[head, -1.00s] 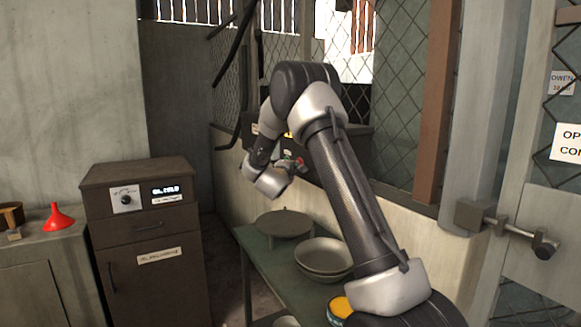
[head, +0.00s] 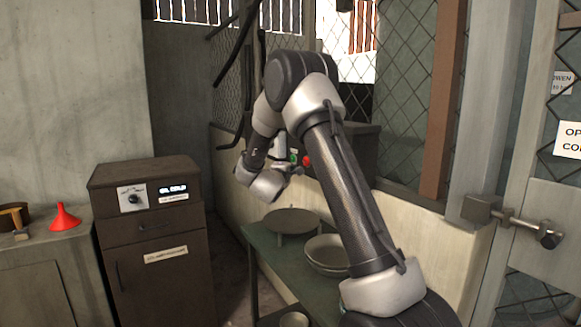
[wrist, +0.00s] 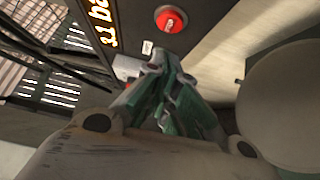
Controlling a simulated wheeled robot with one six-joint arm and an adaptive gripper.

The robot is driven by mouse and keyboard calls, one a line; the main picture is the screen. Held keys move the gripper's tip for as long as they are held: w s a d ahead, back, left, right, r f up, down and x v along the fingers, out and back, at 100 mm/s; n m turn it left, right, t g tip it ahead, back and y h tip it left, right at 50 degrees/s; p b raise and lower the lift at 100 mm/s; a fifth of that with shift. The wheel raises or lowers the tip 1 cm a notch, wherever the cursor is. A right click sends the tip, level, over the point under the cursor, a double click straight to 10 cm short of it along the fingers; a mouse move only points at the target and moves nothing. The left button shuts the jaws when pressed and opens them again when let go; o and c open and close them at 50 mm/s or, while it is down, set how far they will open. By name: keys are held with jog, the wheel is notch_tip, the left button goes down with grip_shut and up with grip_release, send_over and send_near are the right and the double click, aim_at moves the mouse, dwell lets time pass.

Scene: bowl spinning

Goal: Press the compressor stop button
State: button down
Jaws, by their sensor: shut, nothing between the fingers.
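The compressor's dark control box (head: 352,150) stands behind my arm in the head view, and its dark panel (wrist: 140,28) fills the top of the wrist view. A round red button (wrist: 171,19) sits on that panel beside a yellow lit display (wrist: 101,14) reading "11 ba". The red button also shows in the head view (head: 307,160), near a green spot (head: 293,156). My gripper (wrist: 162,64) is shut and empty, with green finger pads. In the wrist view its tips lie below the red button, with a visible gap. The fingertips are hard to make out in the head view.
A green table (head: 262,250) holds a round grey turntable (head: 291,220) and a bowl (head: 326,256) below my arm. A brown cabinet (head: 160,285) stands left, and a red funnel (head: 64,218) further left. A mesh fence and pale wall close off the back.

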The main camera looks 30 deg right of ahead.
jog(key=v, duration=0.6)
jog(key=shift+a, duration=0.1)
dwell(0.6)
